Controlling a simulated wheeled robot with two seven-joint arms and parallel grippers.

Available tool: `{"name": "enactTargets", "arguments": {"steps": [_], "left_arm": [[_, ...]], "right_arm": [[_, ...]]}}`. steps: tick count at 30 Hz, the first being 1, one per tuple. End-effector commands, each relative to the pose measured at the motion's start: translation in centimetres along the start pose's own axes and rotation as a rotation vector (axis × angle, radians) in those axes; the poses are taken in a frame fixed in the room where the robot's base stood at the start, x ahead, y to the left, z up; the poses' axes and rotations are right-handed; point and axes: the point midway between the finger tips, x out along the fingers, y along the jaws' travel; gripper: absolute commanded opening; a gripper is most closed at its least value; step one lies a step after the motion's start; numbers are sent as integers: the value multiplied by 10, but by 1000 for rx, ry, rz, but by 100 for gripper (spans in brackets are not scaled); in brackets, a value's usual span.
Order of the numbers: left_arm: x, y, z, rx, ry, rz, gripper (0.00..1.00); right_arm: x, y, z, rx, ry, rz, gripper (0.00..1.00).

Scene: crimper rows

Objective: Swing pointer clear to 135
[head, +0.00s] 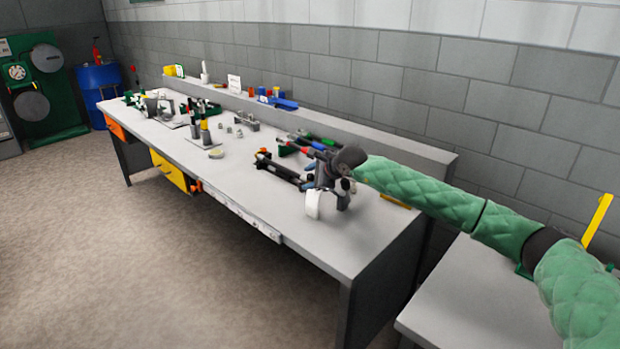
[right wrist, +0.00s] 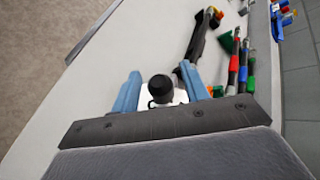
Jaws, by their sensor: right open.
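My right gripper (head: 322,184) comes in from the right in the head view, above the near end of the workbench (head: 340,245). In the right wrist view its two blue fingers (right wrist: 160,92) are apart, one on each side of a round black knob (right wrist: 160,86). I cannot tell whether they touch it. A white part (right wrist: 178,97) shows just below the knob. In the head view a white rounded piece (head: 313,204) stands under the gripper. No pointer or 135 mark can be read; the gripper hides much of this spot. My left gripper is not in view.
A long black tool (head: 279,171) lies just left of the gripper. Tools with coloured handles (right wrist: 235,65) lie in a row behind it. A raised ledge (head: 340,128) runs along the wall. The bench's front right corner is clear.

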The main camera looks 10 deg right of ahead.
Motion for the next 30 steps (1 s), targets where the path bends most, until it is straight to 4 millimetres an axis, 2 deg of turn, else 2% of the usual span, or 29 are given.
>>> {"name": "enactTargets", "arguments": {"steps": [5,12,18,22,30], "left_arm": [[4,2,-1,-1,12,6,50],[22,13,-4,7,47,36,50],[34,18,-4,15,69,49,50],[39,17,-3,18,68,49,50],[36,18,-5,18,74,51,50]], "right_arm": [[-11,0,-2,0,0,-1,45],[-47,1,-2,0,0,-2,45],[-70,1,-2,1,1,0,45],[-77,0,-1,1,0,0,45],[-78,0,-1,1,0,0,45]]}}
